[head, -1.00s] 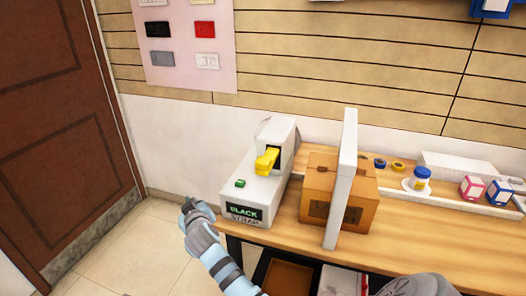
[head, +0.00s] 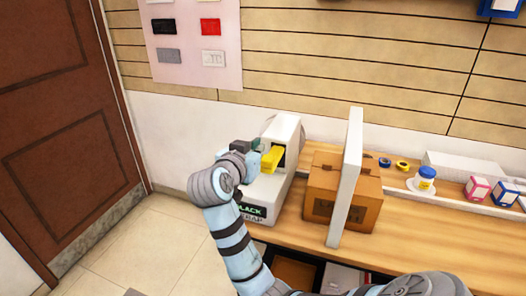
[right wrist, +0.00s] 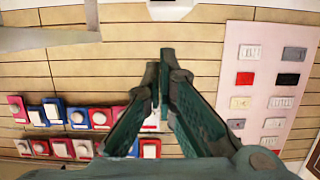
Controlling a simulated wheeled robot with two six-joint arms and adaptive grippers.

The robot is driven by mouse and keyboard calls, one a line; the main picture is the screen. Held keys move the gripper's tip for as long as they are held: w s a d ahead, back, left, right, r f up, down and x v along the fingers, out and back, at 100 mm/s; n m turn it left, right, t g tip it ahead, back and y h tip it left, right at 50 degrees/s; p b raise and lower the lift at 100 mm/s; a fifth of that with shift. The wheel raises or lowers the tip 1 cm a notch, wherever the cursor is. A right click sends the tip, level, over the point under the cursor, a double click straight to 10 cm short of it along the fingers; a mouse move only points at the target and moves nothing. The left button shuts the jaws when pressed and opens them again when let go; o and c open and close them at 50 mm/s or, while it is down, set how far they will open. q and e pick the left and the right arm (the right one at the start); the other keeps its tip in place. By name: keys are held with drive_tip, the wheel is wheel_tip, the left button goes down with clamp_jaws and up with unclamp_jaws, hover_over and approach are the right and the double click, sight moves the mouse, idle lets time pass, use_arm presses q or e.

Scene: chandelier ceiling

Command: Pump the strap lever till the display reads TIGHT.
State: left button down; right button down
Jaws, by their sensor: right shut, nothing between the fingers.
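The strap machine (head: 285,132) is a white-grey housing at the left end of the bench in the head view. Its yellow lever (head: 272,159) sticks out of a dark slot toward the left. The front display (head: 252,211) is partly covered by my right arm; the letters "LACK" show in green. My right gripper (head: 256,146) is raised beside the lever, just to its left. It is shut and empty; I cannot tell whether it touches the lever. The right wrist view shows its teal fingers (right wrist: 158,88) together at the tips. My left gripper is not in view.
A white upright panel (head: 346,180) stands right of the machine, with a cardboard box (head: 365,200) beside it. Tape rolls, a blue-lidded jar (head: 424,180) and small boxes stand farther right. A brown door (head: 65,120) is at left. The floor left of the bench is clear.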

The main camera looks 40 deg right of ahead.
hover_over(268, 161)
drive_tip(key=shift+s+a+f, duration=0.15)
drive_tip(key=shift+s+f, duration=0.05)
drive_tip(key=shift+f, duration=0.85)
drive_tip(key=f, duration=0.2)
drive_tip(key=shift+w+d+f, duration=0.2)
drive_tip(key=shift+d+f, duration=0.05)
drive_tip(key=shift+f, duration=0.15)
drive_tip(key=shift+a+f, duration=0.1)
drive_tip(key=shift+f, duration=0.6)
drive_tip(key=f+h+b, duration=0.1)
drive_tip(key=f+b, duration=0.2)
drive_tip(key=b, duration=0.2)
drive_tip(key=f+t+b, duration=0.1)
drive_tip(key=f+b, duration=0.3)
drive_tip(key=b, duration=0.2)
drive_tip(key=f+h+b, duration=0.1)
drive_tip(key=f+b, duration=0.3)
drive_tip(key=b, duration=0.1)
drive_tip(key=shift+s+a+f+h, duration=0.1)
drive_tip(key=shift+s+a+h, duration=0.1)
drive_tip(key=shift+a+h, duration=0.1)
drive_tip(key=shift+s+a, duration=0.1)
drive_tip(key=shift+s, duration=0.05)
